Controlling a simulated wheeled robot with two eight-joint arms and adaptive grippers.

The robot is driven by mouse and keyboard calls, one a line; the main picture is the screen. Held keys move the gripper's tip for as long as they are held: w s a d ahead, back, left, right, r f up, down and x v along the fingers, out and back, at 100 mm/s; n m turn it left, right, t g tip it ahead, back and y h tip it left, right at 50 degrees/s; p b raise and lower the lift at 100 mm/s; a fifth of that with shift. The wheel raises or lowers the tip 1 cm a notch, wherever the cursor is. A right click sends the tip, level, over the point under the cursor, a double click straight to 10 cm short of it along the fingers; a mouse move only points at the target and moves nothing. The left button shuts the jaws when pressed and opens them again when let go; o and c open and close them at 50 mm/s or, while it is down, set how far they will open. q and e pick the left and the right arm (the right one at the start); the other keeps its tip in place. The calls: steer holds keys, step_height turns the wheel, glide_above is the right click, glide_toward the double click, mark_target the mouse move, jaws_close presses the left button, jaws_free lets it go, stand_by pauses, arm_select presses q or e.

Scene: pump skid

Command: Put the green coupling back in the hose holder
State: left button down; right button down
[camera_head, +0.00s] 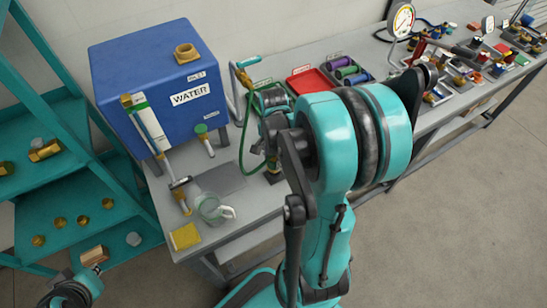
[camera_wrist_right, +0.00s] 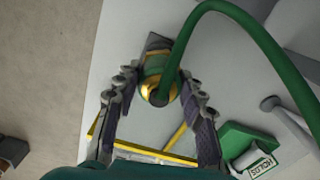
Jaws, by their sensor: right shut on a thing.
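The green coupling (camera_wrist_right: 156,68), a green and brass fitting on a green hose, is between the fingers of my right gripper (camera_wrist_right: 160,85) in the right wrist view, which is shut on it. A dark block (camera_wrist_right: 157,42) shows just beyond the coupling; I cannot tell whether it is the hose holder or whether they touch. In the head view my right gripper (camera_head: 271,145) is over the bench beside the blue tank, partly hidden by my arm, with the hose (camera_head: 244,145) looping at its left. My left gripper is out of view; only part of its arm shows at lower left.
The blue water tank (camera_head: 160,75) stands left on the grey bench (camera_head: 240,195). A clear jug (camera_head: 212,207) and a yellow sponge (camera_head: 185,237) are at the near edge. A red tray (camera_head: 311,81) lies behind my arm. A green base (camera_wrist_right: 240,138) shows in the wrist view.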

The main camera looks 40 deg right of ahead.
steer(key=shift+f+b, duration=1.6)
steer(key=shift+f, duration=0.15)
steer(key=c, duration=0.8)
jaws_free()
steer(key=shift+c, duration=0.2)
step_height(320, 180, up, 12)
steer(key=shift+r, duration=0.1)
